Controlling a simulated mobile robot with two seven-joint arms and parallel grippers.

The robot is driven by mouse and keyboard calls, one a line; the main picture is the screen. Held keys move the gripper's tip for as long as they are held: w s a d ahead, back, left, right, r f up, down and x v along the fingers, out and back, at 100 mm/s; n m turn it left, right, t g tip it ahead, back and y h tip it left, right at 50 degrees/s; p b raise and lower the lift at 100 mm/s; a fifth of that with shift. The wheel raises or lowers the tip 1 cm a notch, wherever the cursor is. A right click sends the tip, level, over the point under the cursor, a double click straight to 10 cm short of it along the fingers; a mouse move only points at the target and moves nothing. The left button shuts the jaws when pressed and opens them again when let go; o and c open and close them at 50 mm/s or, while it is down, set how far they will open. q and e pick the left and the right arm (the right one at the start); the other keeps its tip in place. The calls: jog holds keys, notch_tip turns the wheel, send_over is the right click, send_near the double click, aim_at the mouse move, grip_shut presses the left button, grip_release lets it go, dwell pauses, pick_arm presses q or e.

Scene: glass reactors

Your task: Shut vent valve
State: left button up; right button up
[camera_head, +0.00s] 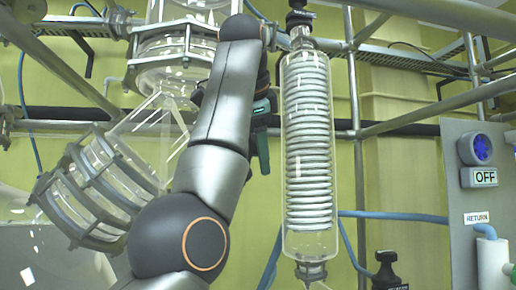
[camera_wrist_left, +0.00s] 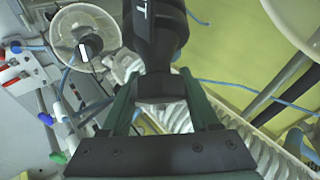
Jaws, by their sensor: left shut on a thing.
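A black valve with a white letter T showing on its label (camera_wrist_left: 155,35) fills the upper middle of the left wrist view; I take it as the vent valve. My left gripper (camera_wrist_left: 160,88) has its two green fingers on either side of the valve's narrower end and is shut on it. In the head view my left gripper (camera_head: 262,130) shows as teal and dark parts just left of the coil condenser (camera_head: 307,140). What it holds is hidden there. My right gripper is not in view.
A black fitting (camera_head: 299,18) tops the condenser. Glass reactor parts (camera_head: 100,185) stand to the left. Metal pipes (camera_head: 355,130) and blue hoses frame the condenser. A grey panel with a blue knob (camera_head: 482,149) and an OFF label is at the right.

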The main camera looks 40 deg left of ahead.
pick_arm(q)
jog(key=m+h+p, duration=0.1)
jog(key=m+g+p, duration=0.1)
jog(key=shift+s+d+m+h+p, duration=0.15)
jog(key=shift+m+h+p, duration=0.15)
jog(key=shift+h+p, duration=0.1)
jog(key=shift+f+g, duration=0.15)
jog(key=shift+g, duration=0.35)
jog(key=shift+m+p, duration=0.3)
jog(key=o, duration=1.4)
jog(key=shift+f, duration=0.1)
